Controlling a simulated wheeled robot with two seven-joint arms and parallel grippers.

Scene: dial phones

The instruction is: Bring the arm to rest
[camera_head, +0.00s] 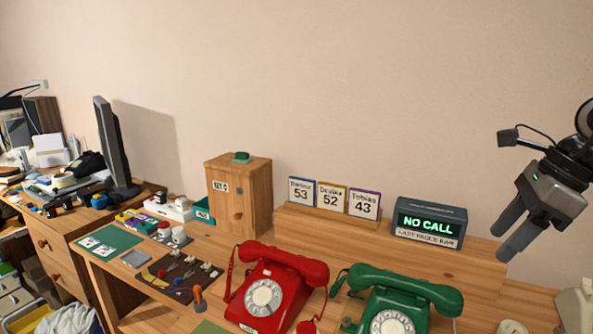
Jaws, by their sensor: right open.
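My right gripper (509,231) is raised at the right side of the head view, its two dark fingers spread apart with nothing between them. It hangs in front of the wall, to the right of the call display (430,223), which reads "NO CALL". A red dial phone (281,274) stands on the desk at the lower middle. A green dial phone (414,291) stands to its right, its lower part cut off by the picture edge. My left gripper does not show.
Three number cards (332,197) stand on a wooden ledge (335,219). A wooden box (239,195) stands left of them. A dark mat (180,276) with small items and a monitor (115,150) are at the left. The wall area above the desk is clear.

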